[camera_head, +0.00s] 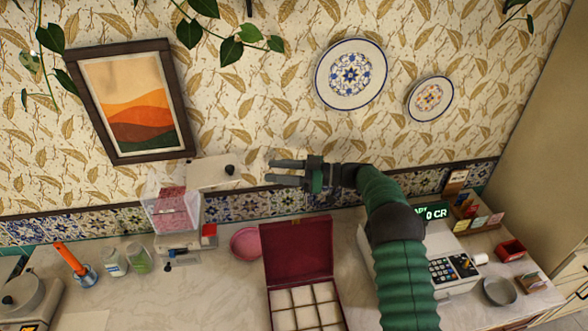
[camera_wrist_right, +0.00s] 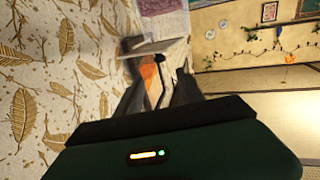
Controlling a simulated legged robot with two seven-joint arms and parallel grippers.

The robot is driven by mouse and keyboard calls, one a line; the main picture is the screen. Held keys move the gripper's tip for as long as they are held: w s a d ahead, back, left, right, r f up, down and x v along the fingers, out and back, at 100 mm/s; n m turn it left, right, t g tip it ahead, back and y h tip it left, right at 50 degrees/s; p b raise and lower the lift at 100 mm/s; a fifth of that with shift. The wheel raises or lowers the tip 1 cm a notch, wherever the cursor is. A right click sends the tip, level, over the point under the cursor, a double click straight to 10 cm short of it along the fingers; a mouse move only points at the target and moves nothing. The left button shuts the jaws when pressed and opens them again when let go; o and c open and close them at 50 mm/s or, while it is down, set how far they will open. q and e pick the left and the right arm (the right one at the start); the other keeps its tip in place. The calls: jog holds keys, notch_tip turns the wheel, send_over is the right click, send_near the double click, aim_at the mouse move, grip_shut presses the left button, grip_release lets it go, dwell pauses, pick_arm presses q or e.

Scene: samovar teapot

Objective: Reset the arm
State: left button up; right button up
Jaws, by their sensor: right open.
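My right gripper (camera_head: 274,172) is raised in front of the wallpapered wall, above the counter, with its fingers pointing left in the head view. The two dark fingers are apart with nothing between them. In the right wrist view the fingers of the right gripper (camera_wrist_right: 158,98) reach away from the camera. A white panel with a black knob (camera_head: 213,172) is just left of the fingertips in the head view, apart from them. This white panel also shows beyond the fingers in the wrist view (camera_wrist_right: 150,49). My left gripper is in neither view.
Below the gripper, an open red box with compartments (camera_head: 298,249) stands on the counter (camera_head: 215,290). A pink bowl (camera_head: 246,243) sits beside it. A clear container with pink contents (camera_head: 173,211) is at left. A cash register (camera_head: 452,270) stands right of my arm.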

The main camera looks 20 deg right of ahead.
jog(key=w+d+r+m+t+h+b, duration=0.2)
jog(key=w+m+t+h+b, duration=0.1)
jog(key=w+m+t+h, duration=0.25)
jog(key=s+d+f+m+h+b, duration=0.25)
jog(key=s+f+m+h, duration=0.25)
jog(key=f+h, duration=0.25)
pick_arm(q)
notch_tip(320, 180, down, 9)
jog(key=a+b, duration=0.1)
jog(key=b, duration=0.2)
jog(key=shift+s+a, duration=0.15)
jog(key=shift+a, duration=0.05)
pick_arm(e)
jog(key=s+a+f+g+h, duration=0.1)
jog(key=s+a+f+g, duration=0.2)
jog(key=s, duration=0.9)
jog(key=s+a+f+m+g+h, duration=0.1)
jog(key=s+f+g, duration=0.3)
jog(key=s+f, duration=0.5)
jog(key=s+a+f+g, duration=0.4)
jog(key=s+f, duration=0.2)
jog(key=s, duration=0.8)
jog(key=shift+s+a+m+g+h, duration=0.3)
jog(key=shift+m+g+h, duration=0.05)
jog(key=shift+h, duration=0.05)
